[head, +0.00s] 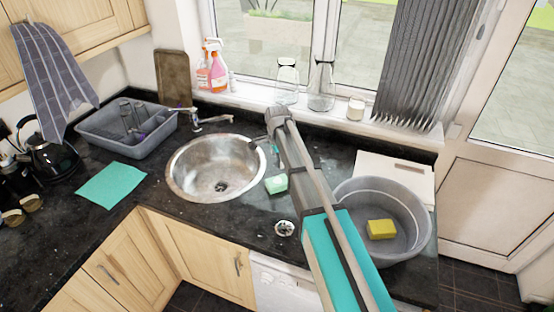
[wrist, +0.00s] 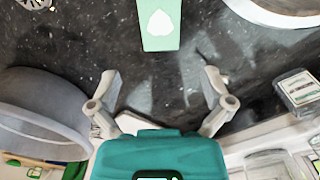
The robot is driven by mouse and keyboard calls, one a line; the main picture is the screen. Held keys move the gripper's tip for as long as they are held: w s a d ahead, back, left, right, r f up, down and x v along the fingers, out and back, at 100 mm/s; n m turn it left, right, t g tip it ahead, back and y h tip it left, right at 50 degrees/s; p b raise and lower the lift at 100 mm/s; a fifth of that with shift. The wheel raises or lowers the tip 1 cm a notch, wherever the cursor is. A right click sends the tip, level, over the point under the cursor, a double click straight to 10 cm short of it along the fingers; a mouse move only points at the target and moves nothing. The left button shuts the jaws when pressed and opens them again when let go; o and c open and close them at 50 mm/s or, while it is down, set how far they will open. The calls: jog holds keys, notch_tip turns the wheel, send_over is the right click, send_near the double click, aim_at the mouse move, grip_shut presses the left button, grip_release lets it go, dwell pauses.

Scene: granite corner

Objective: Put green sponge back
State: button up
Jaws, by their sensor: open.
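The green sponge (head: 276,184) lies on the dark granite counter just right of the round sink. In the wrist view the pale green sponge (wrist: 160,30) shows at the top centre, with a white mark on its face. My gripper (wrist: 160,77) is open and empty. Its two fingers are spread to either side below the sponge in that view, and the sponge is not between them. In the head view my arm reaches over the counter, and its end is partly hidden near the tap side of the sink.
A grey basin (head: 347,222) holding a yellow sponge (head: 381,229) stands on the right; a white board (head: 405,167) lies behind it. The steel sink (head: 185,184) is at the centre. A dish tray (head: 98,138) and green cloth (head: 111,185) are left. Glass vessels (head: 321,88) stand on the sill.

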jog(key=shift+s, duration=0.1)
dwell(0.6)
jog(key=s+d+n, duration=0.4)
jog(key=s+d, duration=0.1)
jog(key=s, duration=0.3)
jog(key=s+d+n, duration=0.5)
jog(key=s, duration=0.3)
jog(key=s+d+n, duration=0.4)
jog(key=s+d, duration=0.1)
jog(key=s, duration=0.3)
jog(key=shift+s+d, duration=0.25)
jog(key=shift+d, duration=0.15)
